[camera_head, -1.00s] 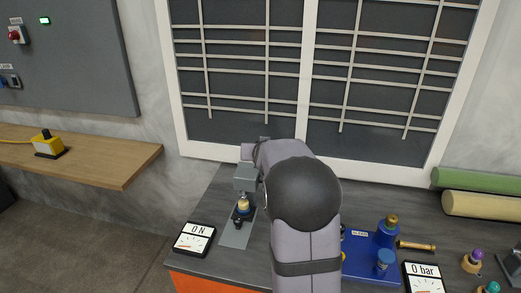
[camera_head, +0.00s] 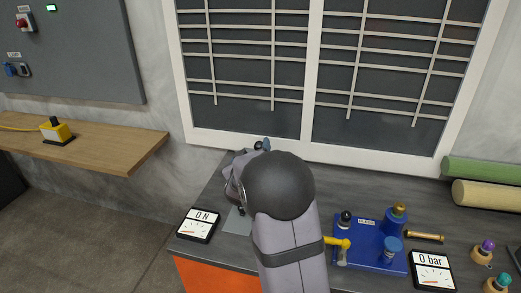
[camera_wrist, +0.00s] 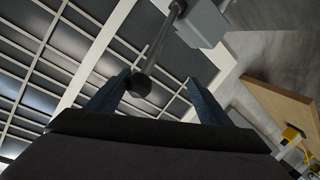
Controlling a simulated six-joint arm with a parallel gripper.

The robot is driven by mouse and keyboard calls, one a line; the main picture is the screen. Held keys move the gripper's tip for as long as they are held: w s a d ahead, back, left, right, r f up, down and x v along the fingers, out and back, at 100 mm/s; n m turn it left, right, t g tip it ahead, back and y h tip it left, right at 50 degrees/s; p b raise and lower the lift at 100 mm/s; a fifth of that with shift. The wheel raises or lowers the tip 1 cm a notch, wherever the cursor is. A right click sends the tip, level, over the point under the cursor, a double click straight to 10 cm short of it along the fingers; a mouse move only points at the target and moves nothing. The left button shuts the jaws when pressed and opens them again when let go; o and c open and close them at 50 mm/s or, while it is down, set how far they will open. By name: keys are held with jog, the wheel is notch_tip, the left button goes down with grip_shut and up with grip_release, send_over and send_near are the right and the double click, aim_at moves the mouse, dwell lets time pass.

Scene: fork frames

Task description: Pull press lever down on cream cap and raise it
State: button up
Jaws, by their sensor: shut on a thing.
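The press lever shows in the wrist view as a thin rod with a dark knob (camera_wrist: 139,86) at its end. The rod runs up to the grey press head (camera_wrist: 203,22). The cream cap is hidden behind my arm. A gauge reading 0 N (camera_head: 199,224) lies left of the press.
A blue fixture (camera_head: 370,255) with a yellow lever (camera_head: 337,242) stands close to the right of my arm. A gauge reading 0 bar (camera_head: 432,270) lies beyond it. A framed window grid (camera_head: 310,80) rises behind the bench. A wooden shelf (camera_head: 110,152) is at left.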

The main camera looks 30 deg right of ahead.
jog(key=a+n+h, duration=0.1)
jog(key=a, duration=0.1)
jog(key=a+f+n+b, duration=0.1)
jog(key=a+f+n+h+b, duration=0.1)
jog(key=a, duration=0.1)
jog(key=shift+w+a+t+h, duration=0.3)
jog(key=shift+t, duration=0.1)
grip_shut()
jog(key=s+a+n+g+h+b, duration=0.1)
jog(key=s+a+n+h+b, duration=0.3)
jog(key=s+h, duration=0.35)
jog(key=shift+g+y, duration=0.4)
jog(key=shift+y, duration=0.05)
jog(key=shift+s+r+p+x, duration=0.15)
jog(key=shift+p+x, duration=0.6)
jog(key=shift+x, duration=1.4)
jog(key=shift+s+r+p+x, duration=0.15)
jog(key=shift+p+x, duration=0.65)
jog(key=shift+x, duration=1.35)
jog(key=shift+s+r+p+x, duration=0.15)
jog(key=shift+p+x, duration=0.6)
jog(key=shift+x, duration=1.35)
jog(key=shift+d+f, duration=0.15)
jog(key=s+a+b, duration=0.2)
jog(key=s+a, duration=0.1)
jog(key=a, duration=0.3)
jog(key=shift+s+a+f+t+b, duration=0.15)
jog(key=shift+a+f+t+b, duration=0.2)
jog(key=shift+f+t, duration=0.05)
